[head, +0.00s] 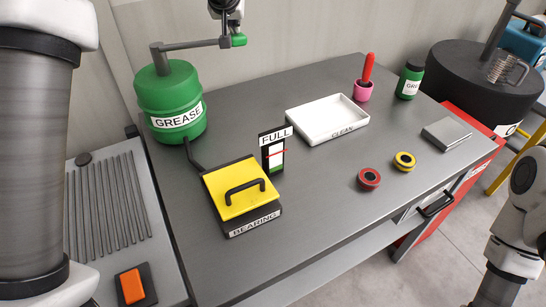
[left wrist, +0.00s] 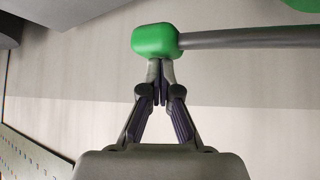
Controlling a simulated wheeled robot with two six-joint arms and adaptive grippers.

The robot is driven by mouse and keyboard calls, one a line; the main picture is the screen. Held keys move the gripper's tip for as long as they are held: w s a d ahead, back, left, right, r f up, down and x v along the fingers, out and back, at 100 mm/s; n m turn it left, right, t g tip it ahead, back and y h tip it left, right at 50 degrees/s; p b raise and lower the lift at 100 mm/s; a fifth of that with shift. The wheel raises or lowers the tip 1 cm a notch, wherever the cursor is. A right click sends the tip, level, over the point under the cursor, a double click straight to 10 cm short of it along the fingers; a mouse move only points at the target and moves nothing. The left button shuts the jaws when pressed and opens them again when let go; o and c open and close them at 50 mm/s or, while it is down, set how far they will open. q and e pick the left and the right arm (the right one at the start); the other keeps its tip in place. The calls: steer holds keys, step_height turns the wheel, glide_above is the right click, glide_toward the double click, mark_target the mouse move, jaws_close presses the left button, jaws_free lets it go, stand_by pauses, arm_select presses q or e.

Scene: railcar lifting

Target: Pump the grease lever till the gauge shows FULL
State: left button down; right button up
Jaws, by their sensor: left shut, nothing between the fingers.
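The green grease drum (head: 172,105) stands at the back left of the bench, labelled GREASE. A grey lever (head: 190,45) runs from its top to the right and ends in a green grip (head: 238,40). My left gripper (head: 230,27) is shut and empty by the grip. In the left wrist view its fingertips (left wrist: 160,66) meet at the lower side of the green grip (left wrist: 156,41), not around it; contact is unclear. The gauge (head: 272,153), labelled FULL, shows green only low down, below its red line. My right gripper is out of view.
The yellow-lidded BEARING box (head: 240,189) sits before the gauge, with a black hose from the drum. A white CLEAN tray (head: 327,118), red ring (head: 369,179), yellow ring (head: 404,161), pink cup (head: 362,91) and green bottle (head: 410,80) stand to the right.

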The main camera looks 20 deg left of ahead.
arm_select(q)
steer(key=shift+f+b, duration=0.75)
steer(key=shift+f, duration=0.3)
step_height(320, 180, up, 10)
steer(key=p, duration=0.8)
steer(key=shift+r, duration=0.15)
steer(key=shift+f, duration=0.2)
steer(key=shift+f+b, duration=4.2)
steer(key=shift+f, duration=0.75)
step_height(320, 180, up, 10)
steer(key=p, duration=0.8)
steer(key=shift+r, duration=0.15)
